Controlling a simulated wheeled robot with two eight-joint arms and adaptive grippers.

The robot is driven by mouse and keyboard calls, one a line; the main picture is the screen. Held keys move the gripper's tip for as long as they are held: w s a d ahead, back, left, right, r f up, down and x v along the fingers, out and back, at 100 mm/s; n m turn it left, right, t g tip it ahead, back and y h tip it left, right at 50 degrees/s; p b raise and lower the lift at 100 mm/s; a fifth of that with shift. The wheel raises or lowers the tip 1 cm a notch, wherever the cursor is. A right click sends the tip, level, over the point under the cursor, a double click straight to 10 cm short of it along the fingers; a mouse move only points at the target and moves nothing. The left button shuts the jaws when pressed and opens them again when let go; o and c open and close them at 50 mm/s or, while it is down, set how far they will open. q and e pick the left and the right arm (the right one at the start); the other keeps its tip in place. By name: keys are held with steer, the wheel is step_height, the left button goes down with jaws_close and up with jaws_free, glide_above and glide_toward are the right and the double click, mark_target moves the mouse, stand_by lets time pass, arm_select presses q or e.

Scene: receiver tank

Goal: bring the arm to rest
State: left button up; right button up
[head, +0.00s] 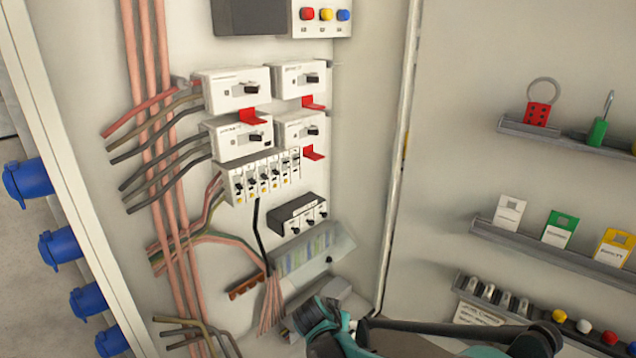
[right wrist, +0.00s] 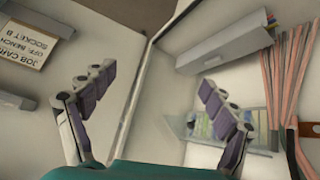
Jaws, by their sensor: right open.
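My right arm (head: 440,335) shows along the bottom of the head view, dark and teal, in front of the cabinet's lower part. Its fingertips cannot be made out there. In the right wrist view my right gripper (right wrist: 157,88) is open, with its two grey-purple fingers wide apart and nothing between them. Behind the gap is the pale cabinet corner. The right finger overlaps a clear cover in the picture; I cannot tell if they touch. My left gripper is not in view.
White breakers (head: 237,88) with red tabs, a row of small switches (head: 262,178) and copper bars (head: 160,120) fill the panel. At right are shelves with a red lockout hasp (head: 537,113), tags (head: 558,230) and a job card (right wrist: 40,42). Blue sockets (head: 62,247) line the left edge.

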steer(key=s+d+r+n+y, duration=0.2)
steer(key=s+d+r, duration=0.6)
steer(key=s, duration=0.2)
steer(key=s+d+n+y, duration=0.2)
steer(key=s+d, duration=0.1)
steer(key=s, duration=1.1)
steer(key=shift+r, duration=0.15)
